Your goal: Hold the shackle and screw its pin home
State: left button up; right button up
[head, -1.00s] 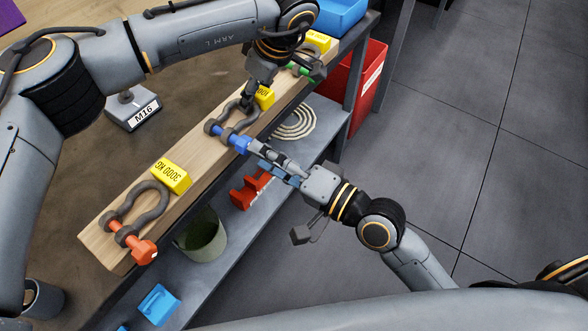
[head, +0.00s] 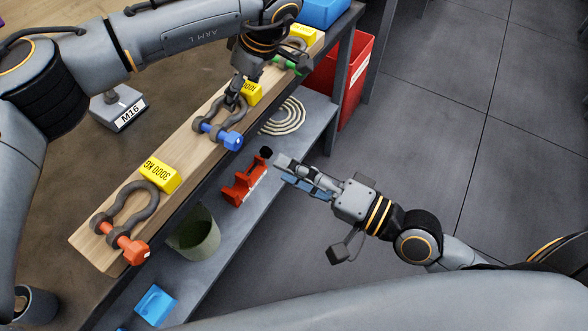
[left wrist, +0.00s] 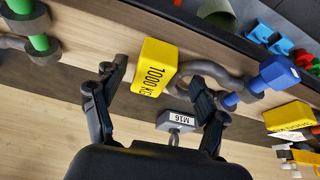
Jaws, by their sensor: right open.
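The grey shackle with the blue pin (head: 232,140) lies on a wooden board. Its pin passes through both ears, with the hexagonal head toward the board's right edge. In the left wrist view the blue pin (left wrist: 278,74) and the bow (left wrist: 200,68) show at right. My left gripper (head: 236,99) is at the bow's far end; in the wrist view its fingers (left wrist: 155,105) stand wide apart, the right one overlapping the bow. I cannot tell if it touches. My right gripper (head: 281,169) is open and empty, right of the pin head and apart from it.
An orange-pinned shackle (head: 124,243) and a 3000 KG yellow block (head: 160,175) sit nearer on the board; the 1000 KG block (left wrist: 155,68) is beside the left fingers. A green-pinned shackle (left wrist: 38,43) lies beyond. Below are a red clamp-like item (head: 240,183) and a bucket (head: 197,236).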

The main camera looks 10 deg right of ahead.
dwell(0.3)
pick_arm(q)
jog(key=v, duration=1.2)
